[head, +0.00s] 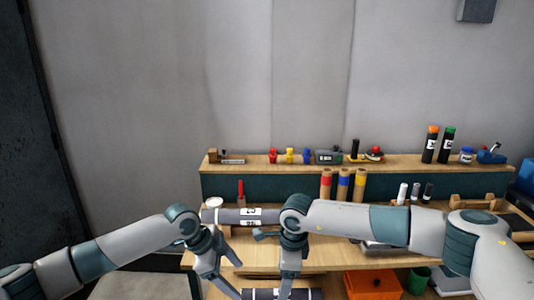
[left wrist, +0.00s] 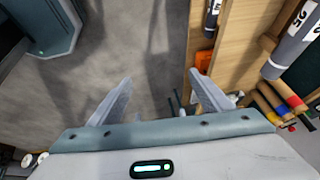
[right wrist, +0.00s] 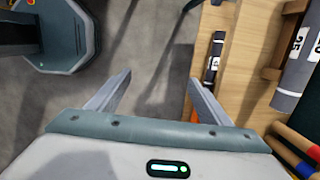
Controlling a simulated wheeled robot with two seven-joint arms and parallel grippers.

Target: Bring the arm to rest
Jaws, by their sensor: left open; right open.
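My left gripper (head: 224,268) comes in from the left in the head view and hangs in front of the wooden table (head: 316,258). Its fingers are apart and empty in the left wrist view (left wrist: 160,80), over grey floor. My right gripper (head: 283,262) hangs to its right, before the same table. Its fingers are also apart with nothing between them in the right wrist view (right wrist: 160,80). A grey roll with white labels (head: 230,217) lies on the table behind the grippers. Another grey roll (head: 262,294) lies lower, near the bottom edge, partly hidden by my right gripper.
A raised shelf (head: 395,164) at the back holds coloured pieces and black bottles. Banded brown tubes (head: 343,184) stand before it. An orange bin (head: 373,284) and a green cup (head: 417,280) sit lower right. The floor (left wrist: 150,45) under the left fingers is clear.

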